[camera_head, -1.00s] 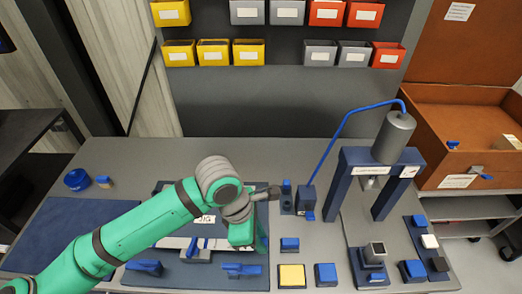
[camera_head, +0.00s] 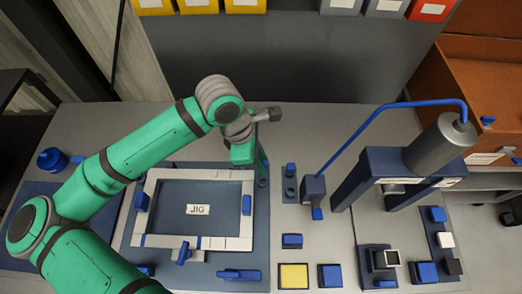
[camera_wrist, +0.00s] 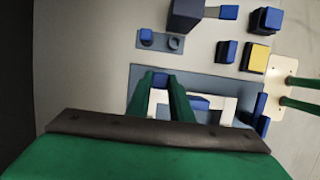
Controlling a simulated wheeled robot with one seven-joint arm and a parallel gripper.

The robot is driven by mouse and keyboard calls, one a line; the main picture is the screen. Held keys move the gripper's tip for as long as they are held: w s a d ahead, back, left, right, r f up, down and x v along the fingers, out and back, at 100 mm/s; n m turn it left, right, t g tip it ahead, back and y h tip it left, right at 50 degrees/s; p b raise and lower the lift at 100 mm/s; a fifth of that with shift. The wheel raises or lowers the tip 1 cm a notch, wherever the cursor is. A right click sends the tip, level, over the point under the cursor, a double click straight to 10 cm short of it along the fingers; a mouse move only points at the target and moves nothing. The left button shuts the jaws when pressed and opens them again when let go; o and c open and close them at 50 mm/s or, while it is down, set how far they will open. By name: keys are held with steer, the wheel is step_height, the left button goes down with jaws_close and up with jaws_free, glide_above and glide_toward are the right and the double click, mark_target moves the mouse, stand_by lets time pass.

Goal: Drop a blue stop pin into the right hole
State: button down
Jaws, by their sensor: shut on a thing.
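The jig (camera_head: 197,243), a pale frame on a blue-grey plate, lies in the middle of the head view. My gripper (camera_head: 264,163) is over the plate's upper right corner, its fingers pointing down. In the wrist view my gripper (camera_wrist: 164,84) is shut on a blue stop pin (camera_wrist: 161,81), mostly hidden between the fingers. A round hole or socket (camera_head: 262,182) shows on the plate just below the fingertips; I cannot tell whether the pin touches it. Another blue pin (camera_head: 290,170) stands in a small holder (camera_head: 284,197) to the right, beside an empty socket.
A press with a blue frame (camera_head: 371,165) and grey cylinder stands at right. A dark blue block with a bent blue tube (camera_head: 314,188) stands beside the holder. Yellow (camera_head: 293,276) and blue (camera_head: 329,275) blocks lie in front. Blue clamps (camera_head: 240,275) edge the jig.

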steer(key=shift+f, duration=2.2)
steer(key=shift+f, duration=1.6)
stand_by(1.4)
steer(key=c, duration=1.1)
jaws_free()
steer(key=shift+r, duration=0.1)
steer(key=shift+r, duration=3.4)
